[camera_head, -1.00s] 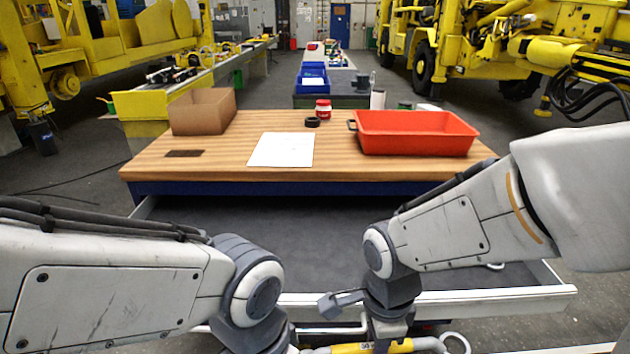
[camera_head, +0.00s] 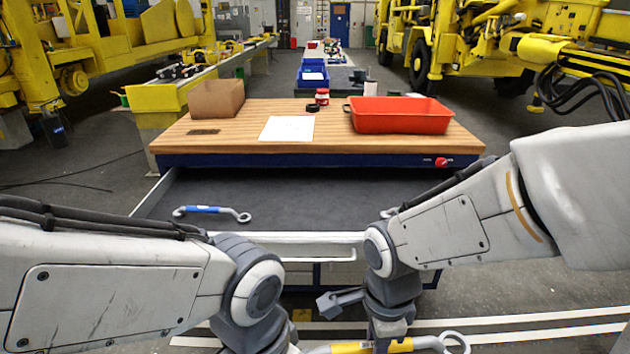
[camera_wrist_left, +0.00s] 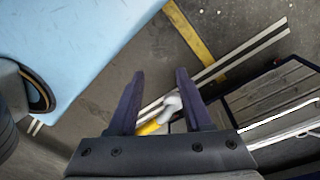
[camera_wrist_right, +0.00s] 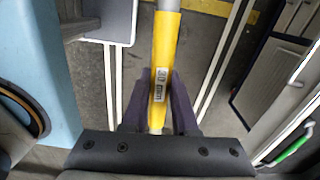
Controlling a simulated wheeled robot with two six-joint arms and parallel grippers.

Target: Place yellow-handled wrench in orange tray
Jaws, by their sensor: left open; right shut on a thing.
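The yellow-handled wrench (camera_head: 352,348) is at the bottom of the head view, its grey ring end out to the right. My right gripper (camera_wrist_right: 152,100) is shut on its yellow handle, which carries a white label. The orange tray (camera_head: 400,115) stands on the right of the wooden workbench top, well beyond the wrench, and looks empty from here. My left gripper (camera_wrist_left: 158,85) is open and empty; part of the wrench (camera_wrist_left: 160,118) shows past its fingers. In the head view the left gripper is hidden at the bottom edge.
An open drawer (camera_head: 300,195) under the workbench (camera_head: 235,140) faces me and holds a blue-handled wrench (camera_head: 210,210). A cardboard box (camera_head: 217,98), white paper (camera_head: 288,129) and a red-labelled jar (camera_head: 322,97) stand or lie on the bench. Open floor lies around the drawer.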

